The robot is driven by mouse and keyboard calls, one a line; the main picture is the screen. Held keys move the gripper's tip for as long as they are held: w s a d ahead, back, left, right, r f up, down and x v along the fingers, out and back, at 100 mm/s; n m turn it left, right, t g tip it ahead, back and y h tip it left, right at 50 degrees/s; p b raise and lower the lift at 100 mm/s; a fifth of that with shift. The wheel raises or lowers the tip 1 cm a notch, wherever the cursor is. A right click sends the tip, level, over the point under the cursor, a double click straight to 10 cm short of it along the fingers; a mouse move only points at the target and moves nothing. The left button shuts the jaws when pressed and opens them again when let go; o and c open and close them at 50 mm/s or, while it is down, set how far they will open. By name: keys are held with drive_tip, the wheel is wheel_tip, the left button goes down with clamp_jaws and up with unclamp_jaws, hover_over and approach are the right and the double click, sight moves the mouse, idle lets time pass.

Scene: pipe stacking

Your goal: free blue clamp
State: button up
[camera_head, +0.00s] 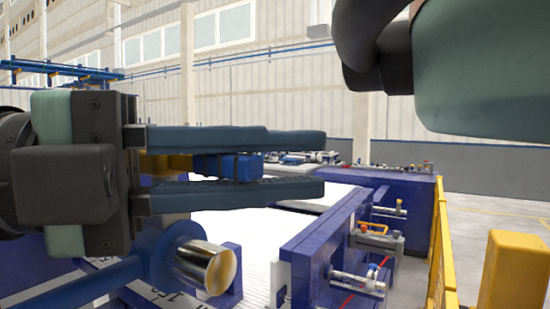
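My gripper (318,168) reaches in from the left, with two long dark fingers lying level, one above the other. The fingers are apart and there is a clear gap at their tips. A small blue block with dark bands (228,165), which may be the blue clamp, shows in the gap between the fingers. The fingers cover its top and bottom edges. It looks to be behind the fingers; I see no clear grip on it. A yellowish piece (170,165) shows left of it.
A shiny metal cylinder with a brass-coloured end (218,272) sits in a blue round body below my gripper. A blue machine frame (315,245) with metal clamps (365,282) stands right of a white surface (245,228). Yellow railings (440,250) and a yellow post (513,270) stand at right.

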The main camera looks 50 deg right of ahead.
sight(206, 168)
drive_tip(key=o, duration=0.3)
drive_tip(key=shift+o, duration=0.2)
drive_tip(key=v, duration=0.7)
drive_tip(key=shift+w+a, duration=0.1)
drive_tip(key=shift+a, duration=0.05)
drive_tip(key=shift+w+a, duration=0.1)
